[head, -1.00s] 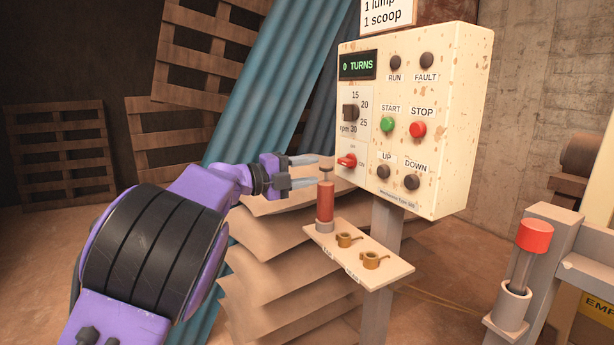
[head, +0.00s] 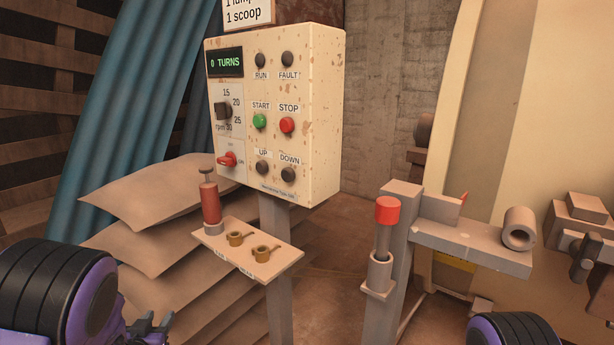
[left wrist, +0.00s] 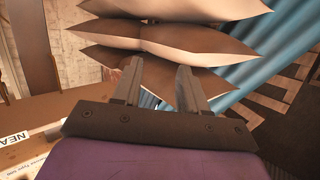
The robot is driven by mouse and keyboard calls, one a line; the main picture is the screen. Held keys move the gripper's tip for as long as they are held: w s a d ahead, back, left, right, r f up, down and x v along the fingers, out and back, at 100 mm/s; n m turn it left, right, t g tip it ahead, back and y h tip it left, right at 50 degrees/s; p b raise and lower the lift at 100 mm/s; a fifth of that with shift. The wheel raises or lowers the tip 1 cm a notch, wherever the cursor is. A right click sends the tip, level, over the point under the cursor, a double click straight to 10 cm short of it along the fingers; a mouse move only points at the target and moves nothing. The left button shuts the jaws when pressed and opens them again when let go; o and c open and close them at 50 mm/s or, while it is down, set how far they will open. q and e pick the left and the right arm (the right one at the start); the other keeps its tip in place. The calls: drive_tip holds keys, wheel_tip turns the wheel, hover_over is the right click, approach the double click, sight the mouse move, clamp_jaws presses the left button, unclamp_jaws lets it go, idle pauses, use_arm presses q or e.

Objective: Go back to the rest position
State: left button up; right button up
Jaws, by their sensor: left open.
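My left gripper (head: 150,322) is low at the bottom left of the head view, below the shelf and in front of the stacked sacks. Its two fingers stand apart in the left wrist view (left wrist: 158,88), with nothing between them but sacks behind. At the bottom right of the head view a purple and black part of my right arm (head: 515,332) shows; the right gripper is out of view.
A control box (head: 275,115) stands on a post, its display reading 0 TURNS. Below it a small shelf (head: 285,262) holds a red cylinder (head: 210,203) and two brass pieces. Sacks (head: 140,205) are piled behind. A red-capped rod (head: 387,210) stands in a holder at right.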

use_arm(q)
drive_tip(key=s+d+f+n+g+y+p, duration=0.15)
drive_tip(key=s+f+n+g, duration=0.25)
drive_tip(key=s+f, duration=0.8)
drive_tip(key=s+d+f+n+g+p, duration=0.1)
drive_tip(key=s+d+f+g, duration=0.1)
drive_tip(key=s, duration=1)
drive_tip(key=s+d+f+n+g+p, duration=0.1)
drive_tip(key=s+f+g, duration=0.3)
drive_tip(key=s, duration=0.9)
drive_tip(key=shift+d+f+g, duration=0.25)
drive_tip(key=shift+d+g, duration=0.35)
drive_tip(key=shift+g, duration=0.2)
